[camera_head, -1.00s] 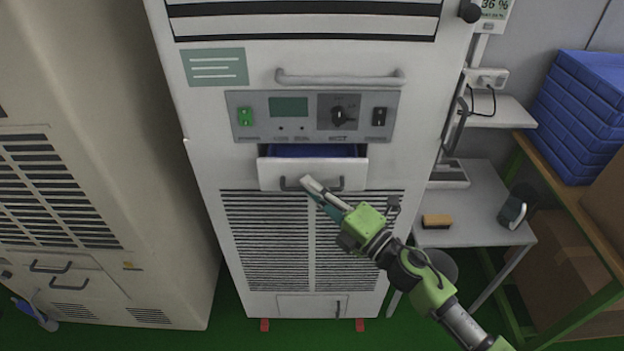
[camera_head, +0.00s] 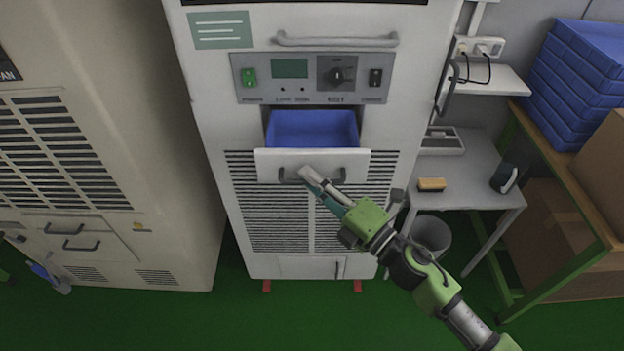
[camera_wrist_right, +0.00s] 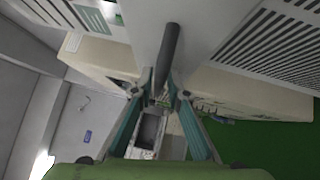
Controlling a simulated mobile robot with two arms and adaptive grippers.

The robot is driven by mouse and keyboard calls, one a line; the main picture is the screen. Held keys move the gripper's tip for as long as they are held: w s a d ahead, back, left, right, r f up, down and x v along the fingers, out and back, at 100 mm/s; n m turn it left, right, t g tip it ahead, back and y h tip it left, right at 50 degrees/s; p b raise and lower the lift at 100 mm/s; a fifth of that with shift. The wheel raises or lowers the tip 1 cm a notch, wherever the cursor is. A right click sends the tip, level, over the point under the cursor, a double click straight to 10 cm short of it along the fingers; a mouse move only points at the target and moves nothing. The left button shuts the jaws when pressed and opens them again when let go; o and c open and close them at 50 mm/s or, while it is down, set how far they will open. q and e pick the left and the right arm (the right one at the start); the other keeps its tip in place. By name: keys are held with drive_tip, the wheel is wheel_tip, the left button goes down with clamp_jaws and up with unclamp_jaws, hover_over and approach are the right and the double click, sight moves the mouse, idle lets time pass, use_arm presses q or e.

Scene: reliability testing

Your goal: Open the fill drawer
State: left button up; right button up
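The fill drawer (camera_head: 313,163) is a white-fronted drawer with a blue inside, below the control panel of the white machine. It stands pulled out, and its blue interior (camera_head: 312,128) shows from above. Its dark bar handle (camera_head: 289,178) runs across the front; in the right wrist view the handle (camera_wrist_right: 170,52) passes between the fingertips. My right gripper (camera_head: 308,175) is at the handle, its fingers (camera_wrist_right: 162,88) closed around the bar. The green right arm comes in from the lower right.
The machine's control panel (camera_head: 312,78) and a fixed upper handle (camera_head: 336,40) are above the drawer. A beige machine (camera_head: 130,180) stands at left. A grey side table (camera_head: 470,183) and a bin (camera_head: 431,234) stand at right. Green floor (camera_head: 230,320) is clear in front.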

drive_tip(key=v, duration=1.2)
drive_tip(key=shift+f, duration=0.1)
drive_tip(key=d+f+m+h, duration=0.3)
drive_tip(key=d+f+m, duration=0.1)
drive_tip(key=f, duration=0.5)
drive_tip(key=w+d+f+m+h, duration=0.1)
drive_tip(key=d+f+m+h, duration=0.35)
drive_tip(key=f, duration=0.55)
drive_tip(key=d+f+m+h, duration=0.2)
drive_tip(key=d+f+m, duration=0.25)
drive_tip(key=f, duration=0.45)
drive_tip(key=s+d+f+m+g+h, duration=0.25)
drive_tip(key=s+f, duration=0.25)
drive_tip(key=f, duration=0.3)
drive_tip(key=s+d+f+m+g+h, duration=0.1)
drive_tip(key=s+f+m+g, duration=0.1)
drive_tip(key=s+f+m, duration=0.45)
drive_tip(key=s+f+m+g, duration=0.1)
drive_tip(key=s+f+g, duration=0.1)
drive_tip(key=s+f, duration=0.3)
drive_tip(key=s+a+f+m+g, duration=0.1)
drive_tip(key=s+f+g, duration=0.2)
drive_tip(key=s, duration=1)
drive_tip(key=s+f+m+g+h, duration=0.1)
drive_tip(key=s+f+m+g, duration=0.1)
drive_tip(key=s+f, duration=0.7)
drive_tip(key=shift+a+g, duration=0.3)
drive_tip(key=shift+g, duration=0.15)
